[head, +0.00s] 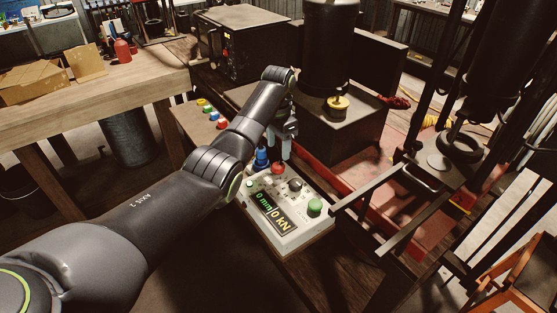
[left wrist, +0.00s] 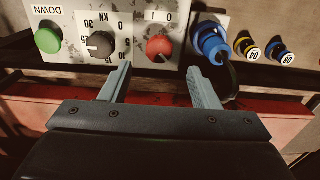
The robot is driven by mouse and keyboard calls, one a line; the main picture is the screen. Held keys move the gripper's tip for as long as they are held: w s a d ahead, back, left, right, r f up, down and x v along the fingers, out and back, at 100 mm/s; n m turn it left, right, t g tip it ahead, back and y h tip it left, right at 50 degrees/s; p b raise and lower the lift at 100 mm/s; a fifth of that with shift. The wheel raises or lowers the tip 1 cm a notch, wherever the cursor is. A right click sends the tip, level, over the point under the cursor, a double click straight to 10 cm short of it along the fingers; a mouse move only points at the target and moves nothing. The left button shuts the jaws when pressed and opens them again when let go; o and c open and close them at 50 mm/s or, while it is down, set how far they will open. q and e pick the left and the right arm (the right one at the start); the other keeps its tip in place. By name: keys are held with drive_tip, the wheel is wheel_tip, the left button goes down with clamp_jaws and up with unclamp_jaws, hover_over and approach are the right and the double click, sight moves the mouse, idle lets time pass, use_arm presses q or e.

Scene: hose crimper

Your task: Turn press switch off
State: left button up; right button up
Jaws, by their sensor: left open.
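The control box (head: 268,236) has a lit display reading 0 mm/0 kN. The red rotary switch (head: 278,168) is at its far edge, and it also shows in the left wrist view (left wrist: 159,48) below upside-down 1 and 0 marks. Which mark it points to is unclear. My left gripper (head: 285,151) is open and empty, pointing down just by the red switch. In the left wrist view its fingertips (left wrist: 160,78) lie to either side of the switch, which shows in the gap ahead of them. No contact is visible. My right gripper is not in view.
Beside the red switch are a grey dial (left wrist: 101,44), a green DOWN button (left wrist: 47,38) and a blue plug (left wrist: 210,40) with a black cable. Small coloured caps (head: 208,110) lie farther left. A wooden bench (head: 100,95) stands at the left.

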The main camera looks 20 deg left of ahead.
sight(279, 165)
use_arm(q)
wheel_tip(279, 165, down, 6)
drive_tip(key=shift+r, duration=0.1)
drive_tip(key=shift+s+f, duration=0.1)
drive_tip(key=shift+f, duration=0.4)
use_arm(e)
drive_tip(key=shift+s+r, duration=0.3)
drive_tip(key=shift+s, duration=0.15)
use_arm(q)
drive_tip(key=c, duration=1)
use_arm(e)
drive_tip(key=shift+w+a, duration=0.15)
